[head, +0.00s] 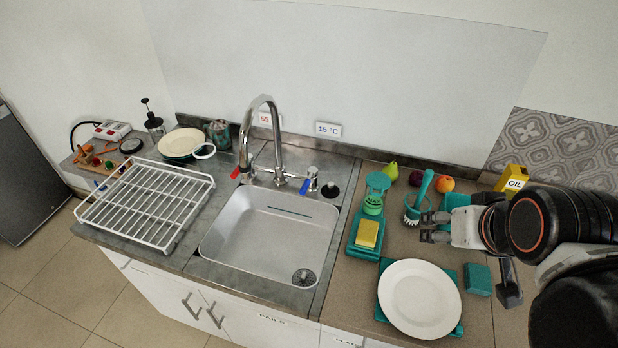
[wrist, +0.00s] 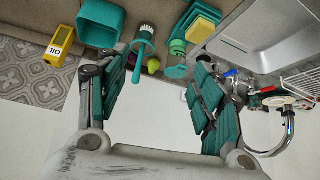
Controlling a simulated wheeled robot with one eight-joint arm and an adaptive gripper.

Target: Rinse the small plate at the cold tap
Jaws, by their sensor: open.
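A white round plate (head: 420,298) lies on a teal mat (head: 459,330) at the front right of the counter. A cream plate (head: 182,140) sits at the back left; I cannot tell which one is called small. The steel tap (head: 278,150) arches over the empty sink (head: 270,236). Its blue cold lever (head: 307,186) is on the right under a 15 °C sign (head: 328,129), its red lever (head: 236,173) on the left. My gripper (head: 428,228) is open and empty above the right counter, behind the white plate. Its spread fingers show in the wrist view (wrist: 160,95).
A wire rack (head: 150,203) stands left of the sink. Right of the sink are a yellow sponge (head: 367,234) on a teal tray and a brush (head: 418,200) in a holder. Fruit and an oil box (head: 512,181) stand behind. The sink basin is clear.

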